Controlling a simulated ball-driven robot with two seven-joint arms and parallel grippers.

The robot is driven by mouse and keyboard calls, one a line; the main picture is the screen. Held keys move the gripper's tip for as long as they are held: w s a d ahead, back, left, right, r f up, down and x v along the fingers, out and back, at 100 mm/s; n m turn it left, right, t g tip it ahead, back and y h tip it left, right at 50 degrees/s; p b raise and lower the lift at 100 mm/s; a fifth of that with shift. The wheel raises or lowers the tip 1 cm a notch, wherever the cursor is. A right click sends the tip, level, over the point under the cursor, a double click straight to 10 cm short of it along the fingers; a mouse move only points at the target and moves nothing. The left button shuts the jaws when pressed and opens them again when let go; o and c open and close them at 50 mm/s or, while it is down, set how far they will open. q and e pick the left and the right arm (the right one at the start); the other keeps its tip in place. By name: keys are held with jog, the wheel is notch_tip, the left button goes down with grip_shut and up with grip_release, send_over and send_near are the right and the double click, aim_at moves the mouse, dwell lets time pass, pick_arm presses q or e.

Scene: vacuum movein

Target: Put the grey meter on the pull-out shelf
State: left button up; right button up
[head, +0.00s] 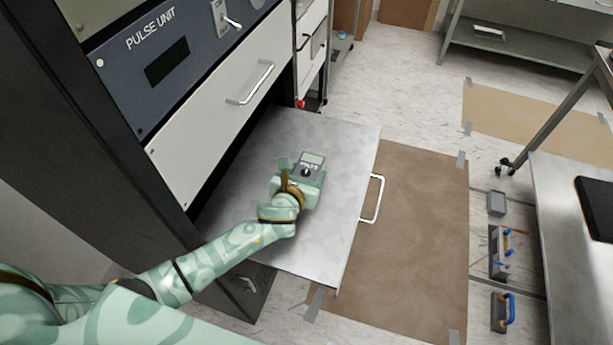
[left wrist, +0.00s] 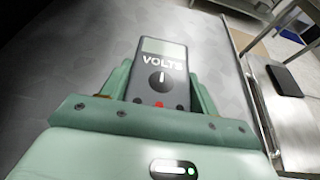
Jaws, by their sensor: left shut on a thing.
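The grey meter (head: 309,165) has a light display and a dark dial. In the left wrist view the meter (left wrist: 161,76) reads VOLTS and sits between the two green fingers. My left gripper (head: 303,178) is shut on it, over the middle of the pull-out shelf (head: 335,190). The shelf is a bare metal plate, pulled out of the rack, with a white handle on its front edge. I cannot tell whether the meter touches the shelf. My right gripper is not in view.
The rack with the PULSE UNIT panel (head: 165,62) and a white drawer (head: 215,105) stands behind the shelf. A brown floor mat (head: 420,235) lies before it. A metal table (head: 570,205) with a black pad stands at right. Blue-handled items (head: 503,312) lie beside the table.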

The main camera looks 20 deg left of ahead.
pick_arm(q)
jog(key=shift+r, duration=0.1)
jog(key=shift+s, duration=0.1)
jog(key=o, duration=1.1)
jog(key=shift+o, duration=0.2)
jog(key=shift+s+r+p, duration=0.2)
jog(key=shift+s+p, duration=0.1)
jog(key=p+v, duration=0.3)
jog(key=v, duration=0.7)
jog(key=shift+r, duration=0.1)
jog(key=shift+s+r+p, duration=0.15)
jog(key=shift+s+p, duration=0.15)
jog(key=shift+s, duration=0.3)
